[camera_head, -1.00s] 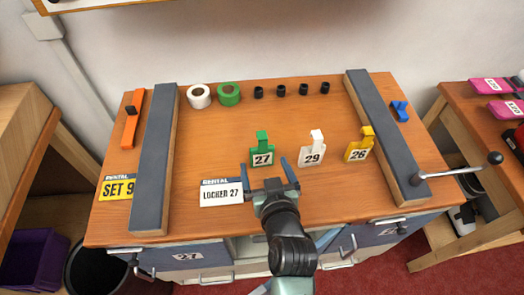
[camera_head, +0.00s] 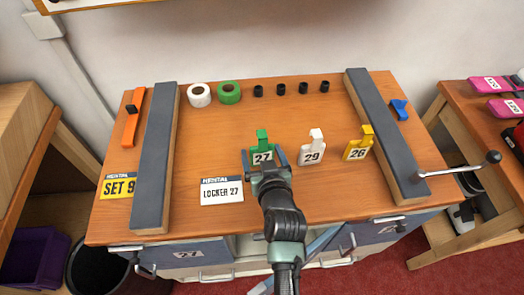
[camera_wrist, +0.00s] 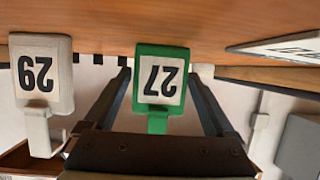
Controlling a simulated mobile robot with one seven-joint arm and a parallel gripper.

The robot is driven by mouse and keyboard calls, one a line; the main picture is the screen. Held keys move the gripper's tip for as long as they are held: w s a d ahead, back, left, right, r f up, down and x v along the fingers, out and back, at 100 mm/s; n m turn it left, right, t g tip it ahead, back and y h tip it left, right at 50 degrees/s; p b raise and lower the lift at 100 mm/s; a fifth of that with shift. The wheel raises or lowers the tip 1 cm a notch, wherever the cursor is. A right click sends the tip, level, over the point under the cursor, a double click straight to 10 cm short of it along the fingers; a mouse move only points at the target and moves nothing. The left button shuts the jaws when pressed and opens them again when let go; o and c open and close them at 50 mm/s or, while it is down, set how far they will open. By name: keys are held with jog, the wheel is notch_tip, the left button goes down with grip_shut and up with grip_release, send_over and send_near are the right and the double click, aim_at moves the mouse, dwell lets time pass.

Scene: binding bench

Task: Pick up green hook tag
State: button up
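The green hook tag (camera_head: 262,148) with a white label reading 27 lies on the wooden bench, its hook end pointing to the back. My gripper (camera_head: 264,157) is open in front of it, with its fingers to the left and right of the tag's label end. In the wrist view the green tag (camera_wrist: 161,78) shows upside down between the two open fingers (camera_wrist: 160,85), with a gap on each side. I cannot tell how high the fingers are relative to the tag.
A white tag 29 (camera_head: 312,150) and a yellow tag 26 (camera_head: 358,146) lie to the right. A Locker 27 card (camera_head: 222,191) is at the left. Grey-topped rails (camera_head: 155,160) (camera_head: 385,135) flank the bench. Tape rolls (camera_head: 229,93) and several black pieces stand at the back.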

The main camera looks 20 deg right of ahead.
jog(key=c, duration=1)
jog(key=shift+r, duration=0.1)
